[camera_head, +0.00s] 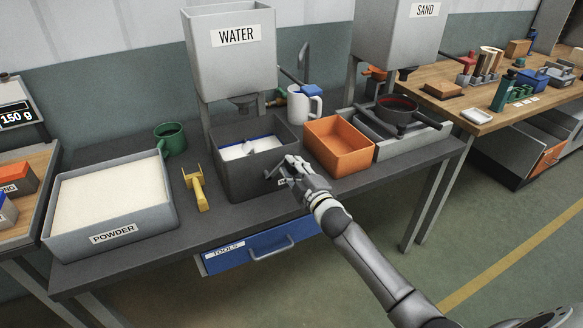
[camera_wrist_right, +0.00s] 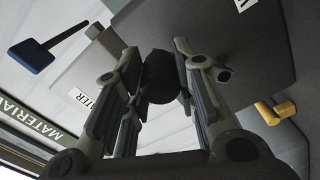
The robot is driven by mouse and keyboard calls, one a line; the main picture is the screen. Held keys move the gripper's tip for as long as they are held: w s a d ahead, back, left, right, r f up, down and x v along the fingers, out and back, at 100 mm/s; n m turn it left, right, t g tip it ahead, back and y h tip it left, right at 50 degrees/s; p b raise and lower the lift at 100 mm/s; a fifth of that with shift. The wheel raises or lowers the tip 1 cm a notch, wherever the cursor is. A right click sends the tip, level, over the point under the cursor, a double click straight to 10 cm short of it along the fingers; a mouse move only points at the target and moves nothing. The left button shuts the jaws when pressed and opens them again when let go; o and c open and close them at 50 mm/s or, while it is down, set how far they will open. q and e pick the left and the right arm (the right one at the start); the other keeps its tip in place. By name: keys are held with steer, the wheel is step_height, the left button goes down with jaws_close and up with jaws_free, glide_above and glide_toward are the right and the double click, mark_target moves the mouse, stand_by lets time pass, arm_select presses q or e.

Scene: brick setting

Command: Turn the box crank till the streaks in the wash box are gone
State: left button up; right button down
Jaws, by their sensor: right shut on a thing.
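The dark grey wash box (camera_head: 240,178) stands on the bench under the WATER hopper. White material with a grey paddle-like part shows inside it, with a blue strip along the back; I cannot make out any streaks clearly. My right gripper (camera_head: 284,170) is at the right part of the box's front face. It is shut on the box crank, whose dark round knob (camera_wrist_right: 161,78) sits between the fingers in the right wrist view. The fingers hide most of the crank in the head view. My left gripper is not in view.
An orange bin (camera_head: 340,163) stands close right of the wash box. A yellow tool (camera_head: 198,190) and the POWDER tray (camera_head: 112,237) lie left. A white jug (camera_head: 298,104) stands behind. The blue TOOLS drawer (camera_head: 235,258) is below. The WATER hopper (camera_head: 228,60) overhangs the box.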

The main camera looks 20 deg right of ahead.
steer(key=shift+d+f+m, duration=0.2)
steer(key=shift+f+m, duration=0.1)
steer(key=shift+m, duration=0.1)
steer(key=c, duration=1.1)
jaws_free()
steer(key=s, duration=1.2)
steer(key=shift+d+r, duration=0.1)
steer(key=shift+d, duration=0.1)
